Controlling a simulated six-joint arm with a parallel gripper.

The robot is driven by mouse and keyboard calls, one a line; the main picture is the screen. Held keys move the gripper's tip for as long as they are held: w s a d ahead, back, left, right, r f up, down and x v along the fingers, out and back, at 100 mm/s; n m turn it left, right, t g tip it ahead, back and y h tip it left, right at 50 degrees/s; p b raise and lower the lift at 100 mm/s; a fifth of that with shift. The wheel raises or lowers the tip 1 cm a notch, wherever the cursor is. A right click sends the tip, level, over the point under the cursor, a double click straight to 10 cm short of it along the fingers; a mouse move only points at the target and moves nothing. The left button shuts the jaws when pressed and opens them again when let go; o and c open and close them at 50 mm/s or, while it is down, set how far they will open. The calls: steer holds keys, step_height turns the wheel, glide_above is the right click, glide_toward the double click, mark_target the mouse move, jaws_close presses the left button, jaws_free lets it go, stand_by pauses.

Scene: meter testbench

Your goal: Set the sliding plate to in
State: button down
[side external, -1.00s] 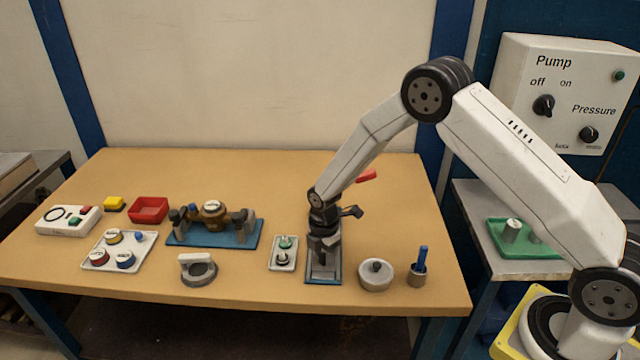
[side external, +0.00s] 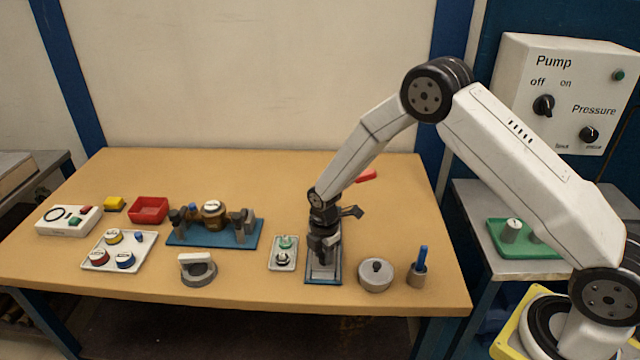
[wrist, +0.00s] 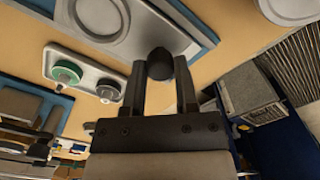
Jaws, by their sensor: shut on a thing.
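The sliding plate (wrist: 140,35) is a grey plate with a round recess on a blue base, at the top of the wrist view. In the side view the plate assembly (side external: 323,278) stands near the table's front edge, partly hidden under my gripper (side external: 323,257). In the wrist view my gripper (wrist: 160,85) has its two fingers on either side of a dark round knob (wrist: 160,63) at the plate's end and is shut on it. The side view does not clearly show the plate's exact position along its base.
A white tray with a green-topped part (side external: 285,255) sits close on the left. A round grey lidded pot (side external: 376,276) and a holder with a blue pin (side external: 419,268) stand on the right. A blue fixture (side external: 215,236) lies farther left.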

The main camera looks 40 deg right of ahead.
stand_by(0.6)
steer(key=shift+w+d, duration=1.75)
steer(key=shift+w, duration=0.05)
steer(key=shift+c, duration=1.8)
jaws_free()
step_height(320, 180, up, 8)
steer(key=shift+f, duration=0.1)
